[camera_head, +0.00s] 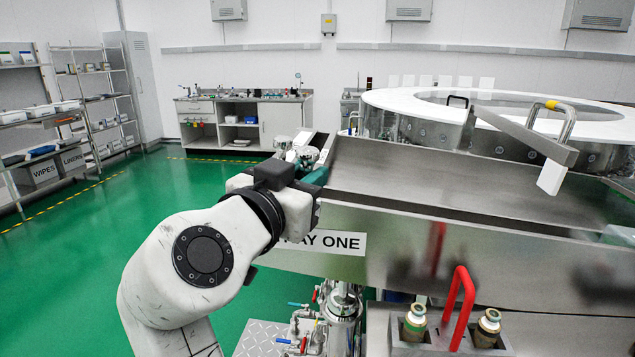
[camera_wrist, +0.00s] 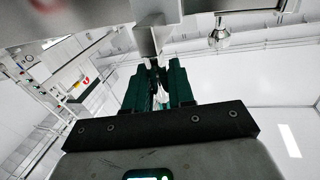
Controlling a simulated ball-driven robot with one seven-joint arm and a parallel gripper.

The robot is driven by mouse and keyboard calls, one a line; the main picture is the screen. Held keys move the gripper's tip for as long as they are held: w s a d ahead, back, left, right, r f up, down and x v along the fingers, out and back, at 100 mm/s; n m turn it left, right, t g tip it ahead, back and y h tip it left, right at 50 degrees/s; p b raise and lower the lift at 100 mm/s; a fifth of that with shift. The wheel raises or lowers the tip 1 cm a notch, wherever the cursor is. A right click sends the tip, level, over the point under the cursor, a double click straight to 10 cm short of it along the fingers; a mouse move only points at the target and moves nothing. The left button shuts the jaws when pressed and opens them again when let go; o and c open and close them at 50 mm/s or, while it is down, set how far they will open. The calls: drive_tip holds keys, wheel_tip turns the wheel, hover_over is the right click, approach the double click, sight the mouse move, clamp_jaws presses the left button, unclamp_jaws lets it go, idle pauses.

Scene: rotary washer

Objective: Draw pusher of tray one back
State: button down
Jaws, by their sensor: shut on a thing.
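Tray one is the long steel tray (camera_head: 430,185) at centre and right in the head view, with a label partly reading "AY ONE" (camera_head: 335,242) on its front wall. My gripper (camera_head: 318,177) is at the tray's left end, its dark green fingers partly hidden behind my wrist. A narrow grey metal plate (camera_head: 327,148), which looks like the pusher, stands at that end beside the fingers. In the wrist view the fingers (camera_wrist: 159,72) are shut on a small pale part under a grey metal piece (camera_wrist: 153,32). The grasp itself is hidden in the head view.
A round white-topped washer (camera_head: 380,97) stands behind the tray. A grey bar with a yellow-marked handle (camera_head: 530,133) crosses above the tray's right part. A red handle (camera_head: 461,305) and two capped bottles (camera_head: 414,322) are in front. Green floor is free at left.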

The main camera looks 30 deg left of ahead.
drive_tip(key=shift+s+a, duration=0.1)
drive_tip(key=shift+a, duration=0.15)
drive_tip(key=c, duration=1.1)
unclamp_jaws()
drive_tip(key=shift+a, duration=0.15)
drive_tip(key=s+b, duration=0.1)
drive_tip(key=s, duration=0.9)
drive_tip(key=shift+s+d, duration=0.35)
drive_tip(key=shift+s, duration=0.05)
